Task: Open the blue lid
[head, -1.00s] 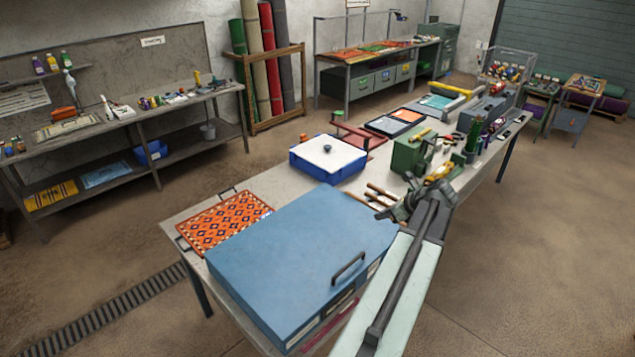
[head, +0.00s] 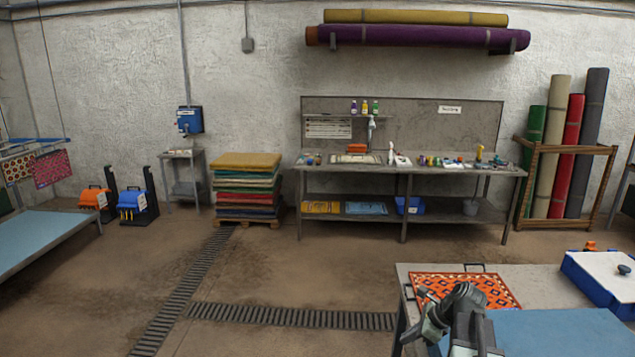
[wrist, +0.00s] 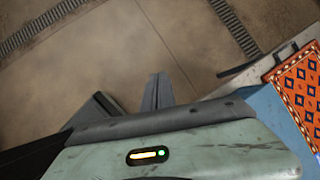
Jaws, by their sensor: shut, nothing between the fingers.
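The large flat blue lid (head: 565,332) is at the bottom right of the head view, cut off by the frame's lower edge. Its handle is out of view. In the wrist view a blue strip of it (wrist: 262,106) shows at the right, beside the patterned rug. My gripper (head: 432,328) is near the lid's left end in the head view. In the wrist view its fingers (wrist: 156,92) are together with nothing between them, over bare floor. I cannot tell its exact height above the table.
An orange patterned rug piece (head: 480,286) lies on the grey table (head: 425,268) behind the lid. A blue box with a white top (head: 598,272) and dark knob stands at the right. A floor drain (head: 290,317) crosses open floor on the left. A workbench (head: 410,172) stands along the wall.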

